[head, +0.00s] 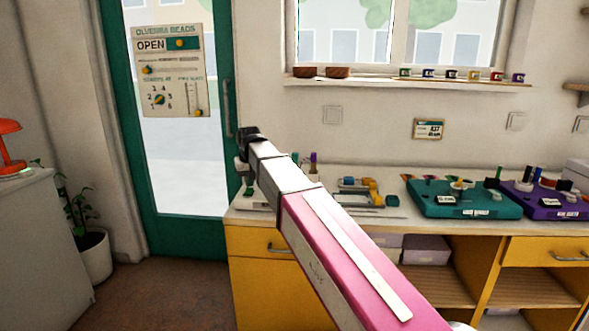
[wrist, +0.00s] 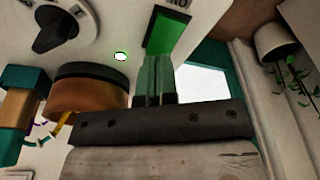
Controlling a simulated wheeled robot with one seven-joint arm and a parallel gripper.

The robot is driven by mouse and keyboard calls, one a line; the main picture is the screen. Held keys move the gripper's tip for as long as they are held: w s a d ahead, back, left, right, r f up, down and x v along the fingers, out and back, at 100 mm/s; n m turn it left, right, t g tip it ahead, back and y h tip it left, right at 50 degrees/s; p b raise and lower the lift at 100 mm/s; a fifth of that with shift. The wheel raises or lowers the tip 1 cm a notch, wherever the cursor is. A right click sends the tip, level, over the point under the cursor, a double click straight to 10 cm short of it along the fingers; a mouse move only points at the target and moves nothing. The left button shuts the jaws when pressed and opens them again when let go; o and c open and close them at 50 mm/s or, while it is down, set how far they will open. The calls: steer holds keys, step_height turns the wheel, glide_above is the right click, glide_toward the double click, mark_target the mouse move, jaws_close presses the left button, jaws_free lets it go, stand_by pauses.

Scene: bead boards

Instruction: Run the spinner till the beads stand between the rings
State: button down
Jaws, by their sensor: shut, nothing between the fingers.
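In the wrist view my gripper (wrist: 154,62) is shut and empty, its greenish fingers side by side. The fingertips overlap the lower edge of a green switch-like patch (wrist: 163,32) with letters beside it on a white panel; contact cannot be told. A black knob (wrist: 62,27) is at upper left. A brown drum with a dark top (wrist: 88,92) stands left of the fingers; I cannot tell if it is the spinner. In the head view the gripper (head: 246,180) hangs over the counter's left end, above a white board (head: 255,201). Beads and rings cannot be made out.
A teal board (head: 462,199) and a purple board (head: 545,203) stand farther right on the counter (head: 395,222). A tray of coloured parts (head: 365,190) is nearer. A green door (head: 190,238) and a potted plant (head: 95,255) are at left.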

steer(key=shift+f, duration=0.5)
steer(key=shift+r, duration=2.55)
